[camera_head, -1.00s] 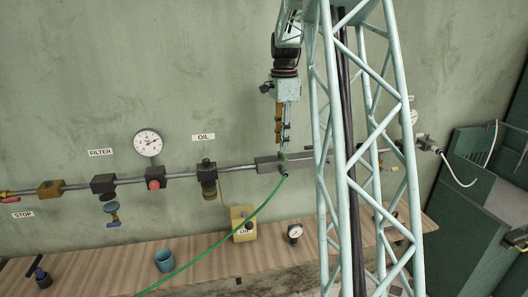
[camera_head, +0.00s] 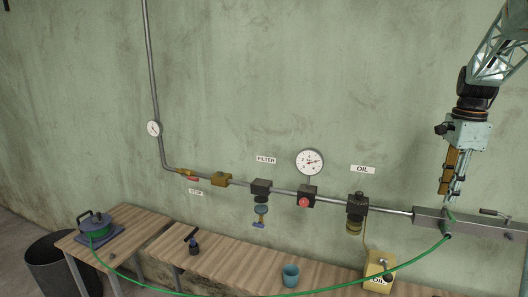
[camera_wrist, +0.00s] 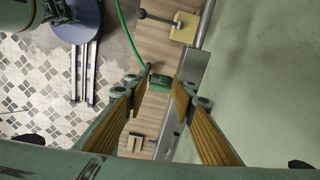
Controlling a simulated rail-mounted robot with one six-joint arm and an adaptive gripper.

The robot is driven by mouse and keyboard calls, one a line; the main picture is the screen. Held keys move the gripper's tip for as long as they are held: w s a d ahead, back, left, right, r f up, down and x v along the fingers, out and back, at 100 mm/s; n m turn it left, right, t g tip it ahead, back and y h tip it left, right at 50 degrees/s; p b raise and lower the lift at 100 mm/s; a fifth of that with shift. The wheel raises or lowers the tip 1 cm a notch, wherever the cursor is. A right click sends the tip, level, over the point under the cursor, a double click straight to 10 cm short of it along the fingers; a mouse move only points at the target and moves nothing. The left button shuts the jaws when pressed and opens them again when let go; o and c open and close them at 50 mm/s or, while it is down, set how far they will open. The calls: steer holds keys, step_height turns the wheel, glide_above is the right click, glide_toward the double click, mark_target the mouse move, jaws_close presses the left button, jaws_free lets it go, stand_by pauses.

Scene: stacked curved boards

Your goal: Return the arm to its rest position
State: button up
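My gripper (camera_head: 446,198) hangs fingers-down at the right of the head view, just above the grey manifold bar (camera_head: 480,226) on the wall. In the wrist view my gripper (camera_wrist: 158,88) has its two padded fingers spread apart, with a gap between them. A green hose fitting (camera_wrist: 159,84) shows between the fingertips, seemingly beyond them and not gripped. The green hose (camera_head: 418,258) runs from the bar's front down to the left, and also shows in the wrist view (camera_wrist: 128,32). My arm comes in from the upper right.
Wall pipework carries a red-button valve (camera_head: 306,197), a gauge (camera_head: 309,162) and an oil unit (camera_head: 357,206).

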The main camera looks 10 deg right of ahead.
steer(key=s+a+r+n+t+b, duration=0.15)
steer(key=s+a+n, duration=0.3)
steer(key=a, duration=0.55)
steer(key=s+a+r+n+b, duration=0.25)
steer(key=s+a, duration=0.35)
steer(key=a, duration=0.4)
steer(key=s+a+r+n+t+b, duration=0.15)
steer(key=s+a+n, duration=0.3)
steer(key=a, duration=0.45)
steer(key=s+a+f+n+b, duration=0.1)
steer(key=s+a+f+n, duration=0.2)
steer(key=s+a, duration=0.2)
steer(key=s+a+f+n+b, duration=0.2)
steer(key=s+a+f+n, duration=0.1)
steer(key=s, duration=0.7)
steer(key=s+a+f+n+b, duration=0.2)
steer(key=s+a+f+n, duration=0.1)
steer(key=s+a+n, duration=0.2)
steer(key=s+a, duration=0.2)
steer(key=s, duration=0.1)
steer(key=shift+s+f+t, duration=0.15)
steer(key=shift+s+t, duration=0.05)
steer(key=shift+t, duration=0.2)
